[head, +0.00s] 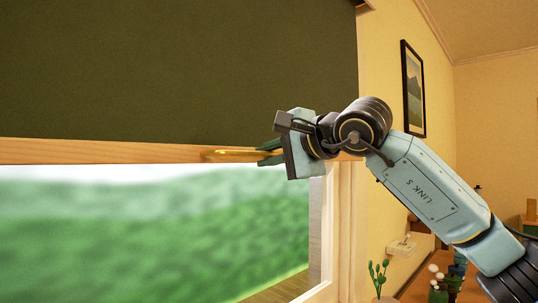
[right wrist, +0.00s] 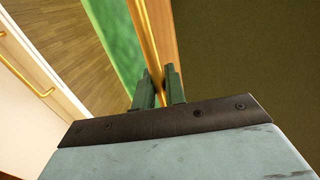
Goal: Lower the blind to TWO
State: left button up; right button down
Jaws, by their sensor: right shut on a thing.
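The dark olive blind (head: 180,65) hangs across the upper part of the window, and its wooden bottom bar (head: 95,151) runs level below it. A brass pull (head: 228,155) is on the bar near its right end. My right gripper (head: 268,152) reaches in from the right and is shut on the brass pull. In the right wrist view the green fingers (right wrist: 159,90) stand on either side of the brass pull (right wrist: 148,40), beside the wooden bar (right wrist: 166,30). No mark reading TWO is visible. My left gripper is out of view.
The window pane (head: 140,225) shows blurred green below the bar. The wooden window frame (head: 346,235) stands on the right. A framed picture (head: 412,90) hangs on the yellow wall. Small potted plants (head: 440,285) stand at the lower right, under my arm.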

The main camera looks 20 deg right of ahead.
jog(key=c, duration=1.5)
grip_release()
jog(key=shift+c, duration=0.2)
jog(key=shift+s, duration=0.1)
jog(key=b+v, duration=0.1)
jog(key=v, duration=1.2)
jog(key=shift+b, duration=0.4)
jog(key=shift+s+d, duration=0.1)
